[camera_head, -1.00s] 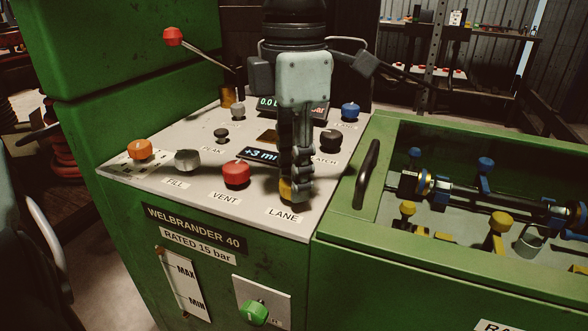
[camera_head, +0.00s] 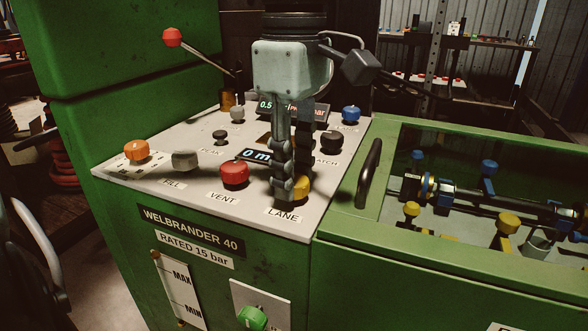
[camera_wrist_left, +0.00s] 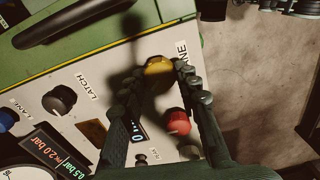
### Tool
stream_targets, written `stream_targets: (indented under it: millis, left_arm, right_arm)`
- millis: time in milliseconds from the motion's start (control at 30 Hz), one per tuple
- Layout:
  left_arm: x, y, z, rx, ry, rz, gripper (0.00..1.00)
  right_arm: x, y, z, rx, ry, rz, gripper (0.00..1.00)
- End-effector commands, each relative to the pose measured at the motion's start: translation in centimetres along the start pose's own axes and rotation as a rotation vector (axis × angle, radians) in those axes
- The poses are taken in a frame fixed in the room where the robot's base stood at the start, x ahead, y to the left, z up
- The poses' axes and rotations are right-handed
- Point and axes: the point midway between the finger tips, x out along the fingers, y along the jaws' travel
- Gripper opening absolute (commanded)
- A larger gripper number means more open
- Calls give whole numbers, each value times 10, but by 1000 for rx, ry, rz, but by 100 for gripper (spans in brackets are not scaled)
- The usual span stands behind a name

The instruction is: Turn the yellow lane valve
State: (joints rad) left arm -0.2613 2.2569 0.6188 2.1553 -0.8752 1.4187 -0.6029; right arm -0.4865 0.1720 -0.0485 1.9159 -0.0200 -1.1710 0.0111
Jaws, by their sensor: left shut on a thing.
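The yellow lane valve (camera_head: 301,187) is a round knob above the LANE label at the front right of the white panel. My left gripper (camera_head: 291,190) reaches down from above with its fingers around the knob, hiding part of it. In the left wrist view the yellow knob (camera_wrist_left: 158,68) sits between the two fingertips (camera_wrist_left: 160,78), and the gripper is shut on it. The small display (camera_head: 256,155) behind the fingers is partly hidden and reads 0 m and more. My right gripper is not in view.
A red VENT knob (camera_head: 234,174) stands just left of the gripper, with a grey FILL knob (camera_head: 185,160) and an orange knob (camera_head: 137,150) further left. A black LATCH knob (camera_head: 331,140) is behind. A black handle (camera_head: 369,173) rises to the right.

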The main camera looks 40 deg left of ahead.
Motion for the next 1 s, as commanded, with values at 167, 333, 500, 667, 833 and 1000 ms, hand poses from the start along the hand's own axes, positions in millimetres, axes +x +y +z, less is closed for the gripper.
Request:
stream_targets:
  millis: [167, 333, 500, 667, 833, 1000]
  left_arm:
    - [0, 0, 0, 168, 0, 1, 3]
    - [-1, 0, 0, 325, 0, 1, 3]
    - [-1, 0, 0, 463, 0, 1, 3]
    - [-1, 0, 0, 565, 0, 1, 3]
    - [-1, 0, 0, 641, -1, 1, 3]
    - [-1, 0, 0, 681, -1, 1, 3]
  right_arm:
    - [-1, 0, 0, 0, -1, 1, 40]
    - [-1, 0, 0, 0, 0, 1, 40]
    - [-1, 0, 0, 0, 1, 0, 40]
    - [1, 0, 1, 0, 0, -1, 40]
    - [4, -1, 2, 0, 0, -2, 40]
    - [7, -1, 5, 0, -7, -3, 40]
